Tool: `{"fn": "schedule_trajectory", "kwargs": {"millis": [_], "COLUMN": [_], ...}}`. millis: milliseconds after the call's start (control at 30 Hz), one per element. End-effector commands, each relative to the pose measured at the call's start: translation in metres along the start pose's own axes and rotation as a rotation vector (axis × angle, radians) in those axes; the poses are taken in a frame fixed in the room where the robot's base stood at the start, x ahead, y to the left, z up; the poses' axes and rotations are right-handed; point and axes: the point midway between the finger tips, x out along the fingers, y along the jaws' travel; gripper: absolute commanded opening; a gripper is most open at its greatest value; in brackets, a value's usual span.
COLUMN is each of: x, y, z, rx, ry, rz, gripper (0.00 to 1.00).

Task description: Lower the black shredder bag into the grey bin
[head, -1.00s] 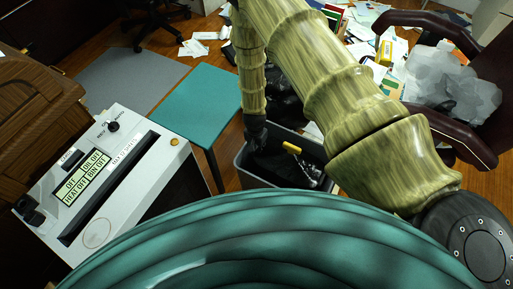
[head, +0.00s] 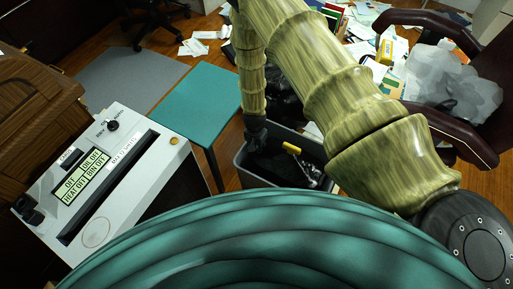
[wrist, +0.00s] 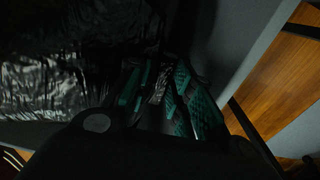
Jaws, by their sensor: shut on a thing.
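The grey bin (head: 243,180) stands on the floor past my body in the head view, its open top facing up. My arm reaches down to its far left rim, with the dark wrist over the opening. The black shredder bag (wrist: 60,65) fills the upper left of the wrist view as shiny, wrinkled plastic. My gripper (wrist: 160,88), with teal-patterned fingers, is shut on the bag. A grey bin wall (wrist: 238,45) runs close to the right of the fingers. The bag's bottom is hidden, and the dark bin interior is hard to make out.
A yellow-handled item (head: 291,147) with metallic parts shows at the bin opening. A teal-topped table (head: 203,100) stands left of the bin, behind the white shredder panel (head: 105,180). A dark chair (head: 480,130) holds a translucent bag (head: 450,85) at right. Papers litter the floor beyond.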

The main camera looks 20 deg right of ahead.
Motion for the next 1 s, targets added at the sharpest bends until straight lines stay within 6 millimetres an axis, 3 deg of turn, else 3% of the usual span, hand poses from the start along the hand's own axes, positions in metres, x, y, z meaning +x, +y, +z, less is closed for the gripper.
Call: {"fn": "schedule_trajectory", "kwargs": {"millis": [1000], "x": [0.019], "y": [0.000], "z": [0.001], "rx": [0.000], "ry": [0.000], "rz": [0.001], "gripper": [0.00]}}
